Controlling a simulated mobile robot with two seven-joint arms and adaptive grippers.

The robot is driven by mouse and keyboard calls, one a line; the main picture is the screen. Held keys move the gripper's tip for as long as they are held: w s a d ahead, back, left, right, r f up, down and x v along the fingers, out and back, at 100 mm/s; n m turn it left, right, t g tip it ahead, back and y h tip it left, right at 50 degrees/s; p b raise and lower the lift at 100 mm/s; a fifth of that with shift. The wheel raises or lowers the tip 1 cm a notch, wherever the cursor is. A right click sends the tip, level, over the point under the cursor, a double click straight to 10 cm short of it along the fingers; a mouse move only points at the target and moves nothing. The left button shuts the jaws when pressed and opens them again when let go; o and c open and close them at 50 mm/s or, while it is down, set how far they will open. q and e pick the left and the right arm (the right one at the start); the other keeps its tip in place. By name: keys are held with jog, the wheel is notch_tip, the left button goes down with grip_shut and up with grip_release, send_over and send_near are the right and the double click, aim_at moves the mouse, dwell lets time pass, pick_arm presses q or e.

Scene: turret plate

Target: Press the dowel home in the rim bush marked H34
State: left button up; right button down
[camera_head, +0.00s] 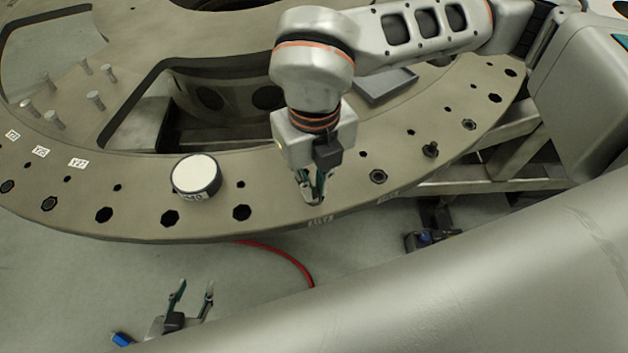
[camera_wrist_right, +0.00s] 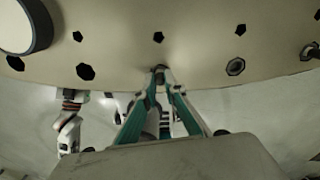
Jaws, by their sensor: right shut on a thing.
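My right gripper (camera_head: 316,196) points down at the front rim of the large turret plate (camera_head: 280,180). It is shut on a small dark piece, seemingly the dowel (camera_wrist_right: 160,71), mostly hidden between the fingertips. The fingertips also show in the right wrist view (camera_wrist_right: 160,80), at the rim; I cannot tell whether the dowel sits in a bush. A label (camera_head: 320,221) on the rim edge just below the gripper is too blurred to read, so I cannot pick out H34. My left gripper (camera_head: 195,289) is open and empty, lower in the picture, beyond the plate's edge.
A white-topped round puck (camera_head: 196,175) stands on the rim left of my right gripper. Several loose pins (camera_head: 54,119) stand at the left. A red hose (camera_head: 285,258) runs over the floor.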

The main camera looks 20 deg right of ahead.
jog(key=shift+f, duration=0.35)
dwell(0.5)
jog(key=c, duration=2.2)
grip_release()
jog(key=shift+r+p, duration=0.45)
jog(key=shift+r, duration=0.9)
jog(key=shift+r+p, duration=0.9)
jog(key=shift+r, duration=1.3)
